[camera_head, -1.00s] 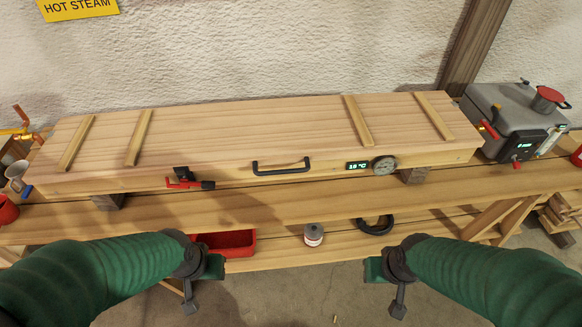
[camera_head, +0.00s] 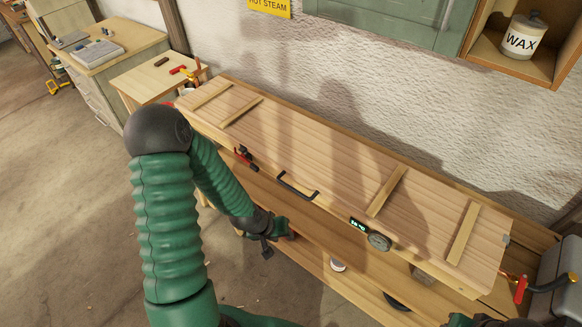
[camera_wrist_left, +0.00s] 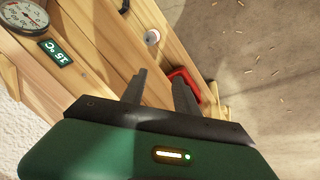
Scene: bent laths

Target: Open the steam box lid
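The long wooden steam box (camera_head: 290,150) lies on the bench with its lid down. A black bar handle (camera_head: 298,187) is at the front edge of the lid. A red and black latch (camera_head: 245,158) sits on the front, left of the handle; I cannot tell if it is fastened. My left gripper (camera_head: 268,243) is below and in front of the box, apart from handle and latch. In the left wrist view its two fingers (camera_wrist_left: 160,90) are spread with nothing between them. Only a dark green part of my right gripper (camera_head: 472,320) shows at the bottom edge.
A dial gauge (camera_head: 378,242) and a temperature display (camera_head: 358,225) are on the box front. A grey boiler (camera_head: 562,270) stands at right. Floor at left is free.

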